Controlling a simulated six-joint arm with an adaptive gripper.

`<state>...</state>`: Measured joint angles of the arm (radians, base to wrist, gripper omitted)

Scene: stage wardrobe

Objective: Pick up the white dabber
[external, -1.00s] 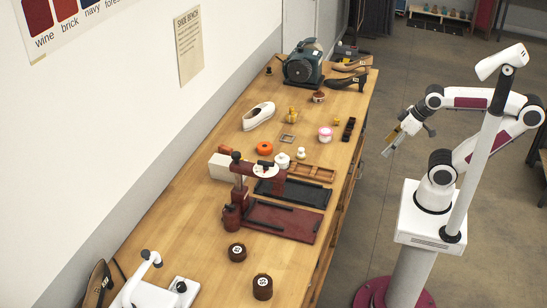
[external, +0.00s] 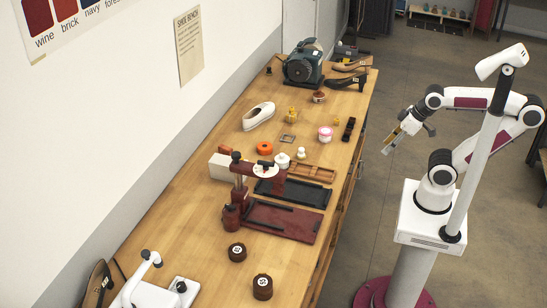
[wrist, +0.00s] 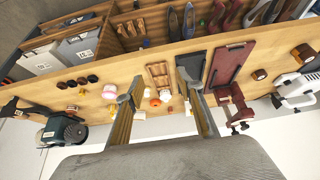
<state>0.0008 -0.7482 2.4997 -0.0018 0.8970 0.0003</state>
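A small white knobbed piece, apparently the white dabber (external: 301,153), stands on the workbench (external: 190,210), between the pink-and-white jar and the white pot. In the wrist view the likely dabber (wrist: 148,91) is small, showing between my two fingers. My gripper (external: 390,146) hangs in the air off the bench's right side, well away from the dabber. In the wrist view my gripper (wrist: 158,84) has its fingers wide apart with nothing between them.
A white pot (external: 283,160), orange ring (external: 264,148), pink-and-white jar (external: 325,134) and wooden tray (external: 312,172) surround the dabber. A dark red press (external: 232,214) stands nearer the camera. A grinder (external: 303,66) is at the far end.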

